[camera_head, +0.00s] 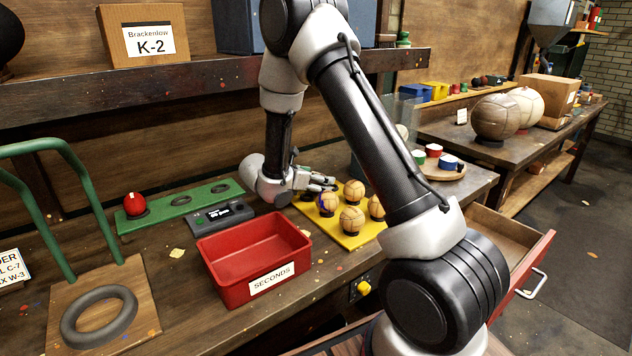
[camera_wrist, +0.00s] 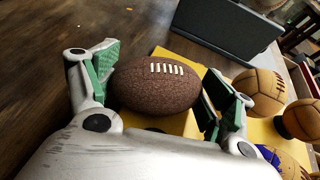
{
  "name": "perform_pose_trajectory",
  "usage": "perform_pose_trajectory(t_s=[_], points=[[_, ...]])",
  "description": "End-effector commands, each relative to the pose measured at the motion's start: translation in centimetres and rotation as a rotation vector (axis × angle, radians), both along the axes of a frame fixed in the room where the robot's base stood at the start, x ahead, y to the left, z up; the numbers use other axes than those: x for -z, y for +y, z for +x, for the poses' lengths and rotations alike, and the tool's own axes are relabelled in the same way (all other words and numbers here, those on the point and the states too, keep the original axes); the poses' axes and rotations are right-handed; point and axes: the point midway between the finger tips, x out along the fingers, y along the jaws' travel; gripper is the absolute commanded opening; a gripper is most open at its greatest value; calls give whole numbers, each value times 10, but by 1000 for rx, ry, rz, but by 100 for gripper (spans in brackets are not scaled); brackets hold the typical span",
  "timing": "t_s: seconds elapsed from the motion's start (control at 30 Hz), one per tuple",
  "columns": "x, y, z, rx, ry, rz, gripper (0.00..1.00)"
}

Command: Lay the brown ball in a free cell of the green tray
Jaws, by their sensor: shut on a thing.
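The brown ball (camera_wrist: 155,83) is a dark oval with white laces. My gripper (camera_wrist: 160,72) is shut on it, one green-padded finger at each end, over the yellow tray (camera_wrist: 258,132). In the head view my gripper (camera_head: 322,180) is at the back of the yellow tray (camera_head: 328,226), and I cannot make out the brown ball there. The green tray (camera_head: 200,195) lies to the left along the back of the bench. A red ball (camera_head: 134,204) sits in its left cell. Its middle and right cells look empty.
Tan balls (camera_head: 351,219) stand on the yellow tray, one with a purple mark (camera_head: 327,203). A dark grey device (camera_head: 222,217) and a red SECONDS bin (camera_head: 254,262) stand in front of the green tray. A shelf (camera_head: 220,83) overhangs the back.

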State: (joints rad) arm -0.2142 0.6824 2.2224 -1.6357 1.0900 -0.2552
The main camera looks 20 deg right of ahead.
Motion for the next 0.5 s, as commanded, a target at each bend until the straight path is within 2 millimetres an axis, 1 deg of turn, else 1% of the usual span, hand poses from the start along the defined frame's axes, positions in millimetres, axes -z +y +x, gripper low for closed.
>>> perform_pose_trajectory(t_s=[0.03,0.23,0.37,0.4,0.47,0.5], points=[[3,0,0,0,-1,-1,56],[2,0,0,1,-2,0,56],[5,0,0,0,-1,0,56],[5,0,0,1,-2,1,89],[5,0,0,1,-2,1,100],[5,0,0,1,-2,1,100]])
